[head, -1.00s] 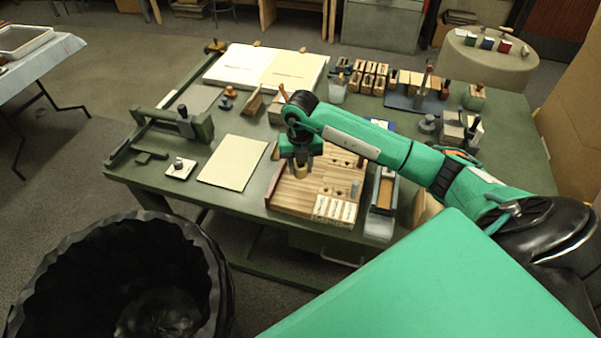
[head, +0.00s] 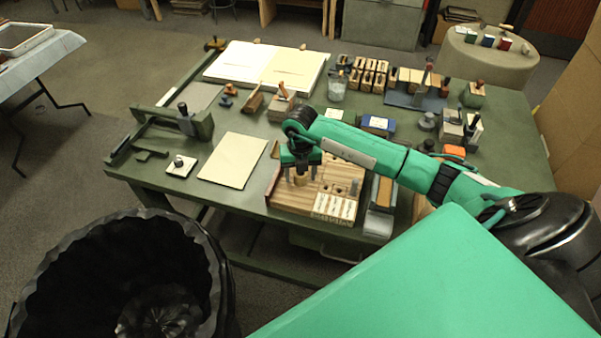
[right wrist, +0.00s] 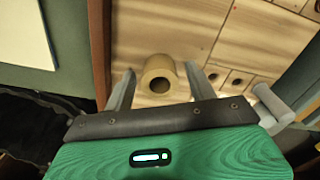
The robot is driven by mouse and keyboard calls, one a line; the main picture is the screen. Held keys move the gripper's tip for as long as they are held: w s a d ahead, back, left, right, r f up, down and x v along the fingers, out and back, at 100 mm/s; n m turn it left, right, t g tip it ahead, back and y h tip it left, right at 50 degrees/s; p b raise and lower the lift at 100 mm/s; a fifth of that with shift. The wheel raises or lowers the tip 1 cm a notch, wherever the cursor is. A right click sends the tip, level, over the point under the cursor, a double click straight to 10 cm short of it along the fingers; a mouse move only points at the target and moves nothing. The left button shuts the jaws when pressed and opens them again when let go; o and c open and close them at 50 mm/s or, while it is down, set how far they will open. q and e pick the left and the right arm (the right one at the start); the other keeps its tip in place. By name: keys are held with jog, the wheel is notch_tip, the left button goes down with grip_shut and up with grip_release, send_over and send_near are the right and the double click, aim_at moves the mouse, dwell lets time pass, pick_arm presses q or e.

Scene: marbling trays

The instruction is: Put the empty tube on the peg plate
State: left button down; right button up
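A short tan tube (right wrist: 158,72) with a dark hole in its end is over a wooden board (head: 330,170), at the board's left part. In the head view the tube (head: 300,181) shows just below my right gripper (head: 300,165). In the right wrist view the fingers of my right gripper (right wrist: 158,84) stand on both sides of the tube, with narrow gaps. The gripper looks open. The board has round holes and a grey peg (head: 354,187) at its right. I cannot tell for sure which piece is the peg plate. My left gripper is not in view.
A cream sheet (head: 233,160) lies left of the board, and a narrow tray (head: 380,222) stands close on its right. A blue rack (head: 400,98) and wooden blocks crowd the table's back right. A black bin (head: 60,250) stands on the floor in front.

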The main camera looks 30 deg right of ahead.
jog(key=shift+r, duration=0.5)
notch_tip(320, 180, up, 11)
jog(key=b, duration=0.2)
jog(key=shift+r+b, duration=0.2)
jog(key=shift+b, duration=0.1)
